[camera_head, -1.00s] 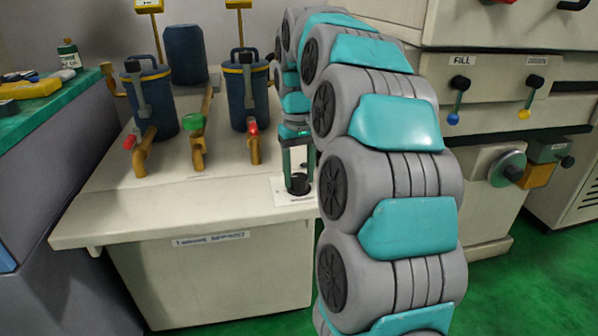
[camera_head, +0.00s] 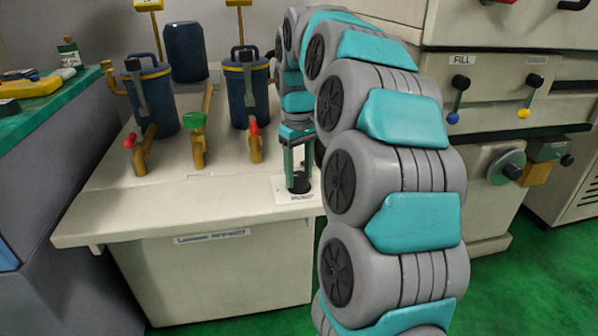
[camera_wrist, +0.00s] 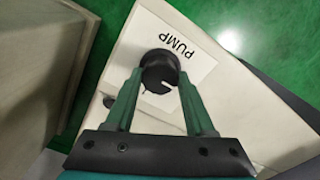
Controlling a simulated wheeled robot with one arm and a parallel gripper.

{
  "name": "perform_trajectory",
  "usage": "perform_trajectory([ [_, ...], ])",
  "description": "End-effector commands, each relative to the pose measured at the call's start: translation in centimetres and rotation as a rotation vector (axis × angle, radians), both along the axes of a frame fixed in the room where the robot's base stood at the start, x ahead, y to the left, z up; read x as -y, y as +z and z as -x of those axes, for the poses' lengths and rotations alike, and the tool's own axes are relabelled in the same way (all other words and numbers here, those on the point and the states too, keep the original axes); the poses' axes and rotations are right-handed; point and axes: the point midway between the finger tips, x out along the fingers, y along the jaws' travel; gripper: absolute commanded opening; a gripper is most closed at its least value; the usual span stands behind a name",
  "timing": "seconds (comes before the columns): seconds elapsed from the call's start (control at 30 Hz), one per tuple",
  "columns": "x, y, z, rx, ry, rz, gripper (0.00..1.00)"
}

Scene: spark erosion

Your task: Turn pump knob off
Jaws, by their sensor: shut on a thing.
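The black round pump knob (camera_wrist: 158,72) sits on a white plate marked PUMP (camera_wrist: 184,50) in the wrist view, with a white pointer line on its face. My gripper (camera_wrist: 160,85) is over it, its two green fingers shut on the knob's sides. In the head view the knob (camera_head: 299,183) is at the front right corner of the cream unit (camera_head: 140,218). My gripper (camera_head: 297,165) reaches down to it from above, and part of the white plate (camera_head: 286,196) shows around it.
Two dark blue filter canisters (camera_head: 150,98) (camera_head: 247,95) stand on the unit with yellow pipes and valves, one with a green handle (camera_head: 194,120). A cream machine with a blue-tipped FILL lever (camera_head: 456,100) is at the right. Green floor (camera_head: 510,270) lies in front.

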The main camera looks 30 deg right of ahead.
Motion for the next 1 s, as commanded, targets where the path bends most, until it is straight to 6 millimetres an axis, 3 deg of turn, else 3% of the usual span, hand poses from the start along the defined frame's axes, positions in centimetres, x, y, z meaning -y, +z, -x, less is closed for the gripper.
perform_trajectory([
  [0.07,0.0,0.1,-0.1,0.005,0.000,0.002,0.00],
  [0.1,0.0,0.1,-0.1,0.005,0.000,0.002,0.58],
  [0.33,0.0,0.1,0.0,0.002,0.000,0.001,0.83],
  [0.67,0.0,0.3,0.0,0.001,-0.001,0.001,0.84],
  [1.0,0.0,4.1,-0.1,0.001,0.000,0.002,0.84],
])
